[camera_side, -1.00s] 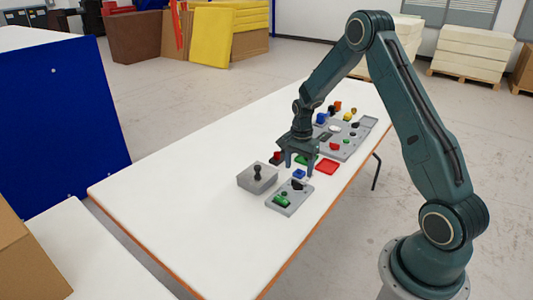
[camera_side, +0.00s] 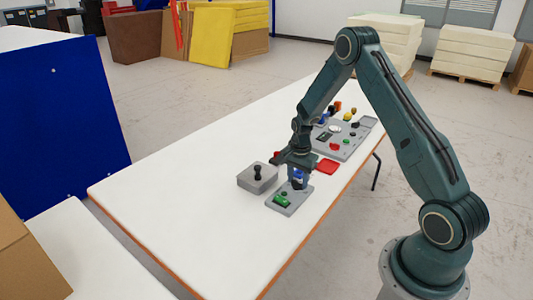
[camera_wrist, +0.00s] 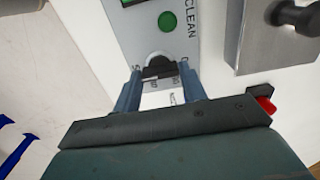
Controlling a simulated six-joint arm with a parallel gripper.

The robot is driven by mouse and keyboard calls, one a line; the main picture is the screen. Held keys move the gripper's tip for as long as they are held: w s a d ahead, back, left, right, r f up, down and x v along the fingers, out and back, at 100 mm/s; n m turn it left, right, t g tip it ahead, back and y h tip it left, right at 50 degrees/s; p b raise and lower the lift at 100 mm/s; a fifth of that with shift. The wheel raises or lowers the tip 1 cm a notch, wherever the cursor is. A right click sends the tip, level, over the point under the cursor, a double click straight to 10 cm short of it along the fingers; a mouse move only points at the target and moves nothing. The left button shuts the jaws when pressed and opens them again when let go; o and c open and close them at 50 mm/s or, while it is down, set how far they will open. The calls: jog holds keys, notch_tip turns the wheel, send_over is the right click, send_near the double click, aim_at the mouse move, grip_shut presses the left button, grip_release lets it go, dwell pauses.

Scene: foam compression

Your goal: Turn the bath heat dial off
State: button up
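The black dial (camera_wrist: 158,67) sits on a white round base on a small grey panel (camera_wrist: 128,30) in the wrist view. The panel also shows in the side view (camera_side: 283,208). A green button (camera_wrist: 167,21) beside the word CLEAN is on the same panel, beyond the dial. My gripper (camera_wrist: 160,68) points down over the panel, its two fingers apart on either side of the dial. The dial is between or just beyond the fingertips; contact cannot be told. In the side view my gripper (camera_side: 298,184) hides most of the dial.
A grey box with a black knob (camera_side: 257,178) stands close to the left of the panel. The table's near left part (camera_side: 190,205) is clear.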

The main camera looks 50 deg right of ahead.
jog(key=shift+c, duration=1.2)
